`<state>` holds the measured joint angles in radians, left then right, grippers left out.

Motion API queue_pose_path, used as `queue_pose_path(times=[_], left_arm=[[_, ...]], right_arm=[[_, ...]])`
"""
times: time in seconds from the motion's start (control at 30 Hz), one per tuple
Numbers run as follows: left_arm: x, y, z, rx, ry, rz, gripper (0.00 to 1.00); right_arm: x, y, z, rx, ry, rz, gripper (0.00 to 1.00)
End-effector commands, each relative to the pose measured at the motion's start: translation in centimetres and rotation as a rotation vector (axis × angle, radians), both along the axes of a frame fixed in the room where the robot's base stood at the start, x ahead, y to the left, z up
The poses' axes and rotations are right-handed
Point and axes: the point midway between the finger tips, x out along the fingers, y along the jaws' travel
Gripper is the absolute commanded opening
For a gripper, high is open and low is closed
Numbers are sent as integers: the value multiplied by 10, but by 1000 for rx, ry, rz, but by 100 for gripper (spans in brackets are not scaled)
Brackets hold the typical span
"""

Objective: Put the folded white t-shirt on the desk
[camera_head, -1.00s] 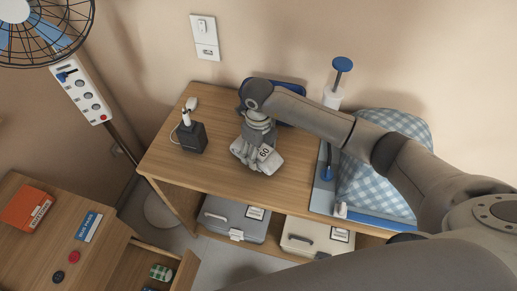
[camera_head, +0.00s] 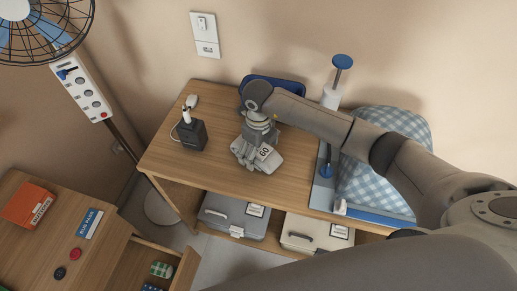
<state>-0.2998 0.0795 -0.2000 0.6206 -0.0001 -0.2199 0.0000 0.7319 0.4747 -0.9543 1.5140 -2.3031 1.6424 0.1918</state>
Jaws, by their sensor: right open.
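The wooden desk (camera_head: 219,105) stands against the wall in the middle of the view. My right arm reaches across from the right, and my right gripper (camera_head: 256,158) is over the middle of the desk top, pointing down. My left gripper is not in view.
A dark charger-like device (camera_head: 191,134) stands on the desk's left part. A blue tray (camera_head: 291,87) is behind my arm. A blue-checked ironing pad (camera_head: 368,187) occupies the right end. Toolboxes (camera_head: 233,216) sit on the lower shelf. A fan (camera_head: 50,30) stands at left.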

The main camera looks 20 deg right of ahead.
Motion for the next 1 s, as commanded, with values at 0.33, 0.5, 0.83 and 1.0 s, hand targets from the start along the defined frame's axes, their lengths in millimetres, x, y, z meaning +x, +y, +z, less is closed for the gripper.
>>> queue_pose_path(times=[0.33, 0.5, 0.83, 1.0], left_arm=[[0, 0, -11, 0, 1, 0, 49], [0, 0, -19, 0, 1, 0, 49], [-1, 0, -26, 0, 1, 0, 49], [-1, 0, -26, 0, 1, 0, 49]], right_arm=[[2, 0, 47, 0, -7, 2, 91], [1, 0, 84, 0, -6, 1, 91], [0, 0, 121, 1, -1, 0, 91], [0, 0, 123, 0, 0, 0, 91]])
